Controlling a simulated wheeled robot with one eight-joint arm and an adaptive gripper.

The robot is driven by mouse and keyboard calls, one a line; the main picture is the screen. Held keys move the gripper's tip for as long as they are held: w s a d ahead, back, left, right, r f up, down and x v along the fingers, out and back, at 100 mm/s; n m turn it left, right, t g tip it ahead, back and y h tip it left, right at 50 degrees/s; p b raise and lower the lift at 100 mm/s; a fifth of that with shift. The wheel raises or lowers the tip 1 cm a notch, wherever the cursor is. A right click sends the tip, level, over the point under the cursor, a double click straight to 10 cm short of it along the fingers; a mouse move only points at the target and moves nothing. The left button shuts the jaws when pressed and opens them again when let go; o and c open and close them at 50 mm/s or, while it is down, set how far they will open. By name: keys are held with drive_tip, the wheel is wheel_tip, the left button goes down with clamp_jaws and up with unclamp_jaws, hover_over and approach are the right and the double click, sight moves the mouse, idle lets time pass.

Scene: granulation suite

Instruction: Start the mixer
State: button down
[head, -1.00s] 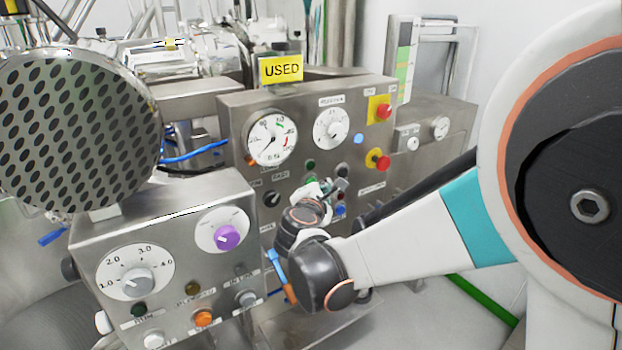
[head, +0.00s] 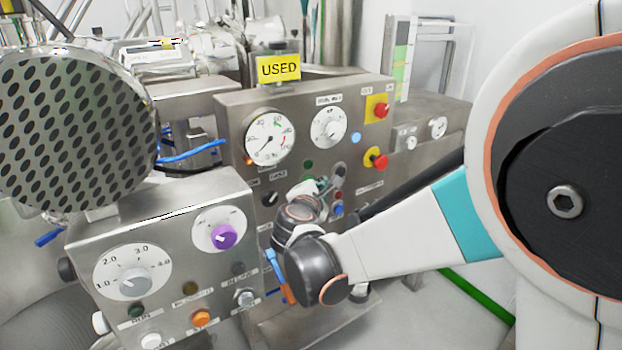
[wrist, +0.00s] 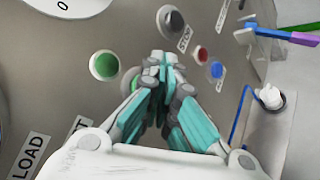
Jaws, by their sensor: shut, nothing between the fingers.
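The grey steel control panel (head: 240,110) stands in the middle of the head view, with a "USED" tag on top. My gripper (head: 325,184) is at its lower buttons, fingers pointing at the panel. In the wrist view my gripper (wrist: 160,68) is shut and empty. Its fingertips partly cover a green-rimmed round button (wrist: 129,79). A green button (wrist: 103,65) is clear to the left of the tips. A dark button (wrist: 171,20) by a "STOP" label is above them. Red (wrist: 201,54) and blue (wrist: 217,69) ones are to the right. Whether the tips touch the panel I cannot tell.
A nearer control box (head: 165,210) with dials and a purple knob (head: 223,236) stands at left, close to my wrist. A perforated round metal part (head: 75,130) is above it.

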drive_tip(key=shift+w+a, duration=0.25)
drive_tip(key=shift+w, duration=0.1)
idle(0.8)
drive_tip(key=shift+s+d, duration=0.1)
drive_tip(key=shift+s, duration=0.05)
drive_tip(key=shift+s+d, duration=0.4)
drive_tip(key=shift+s, duration=0.2)
idle(0.3)
drive_tip(key=s+d, duration=0.1)
drive_tip(key=s, duration=0.1)
drive_tip(key=s+d, duration=0.1)
drive_tip(key=s, duration=0.1)
drive_tip(key=shift+s+d, duration=0.1)
drive_tip(key=shift+d, duration=0.25)
idle(0.5)
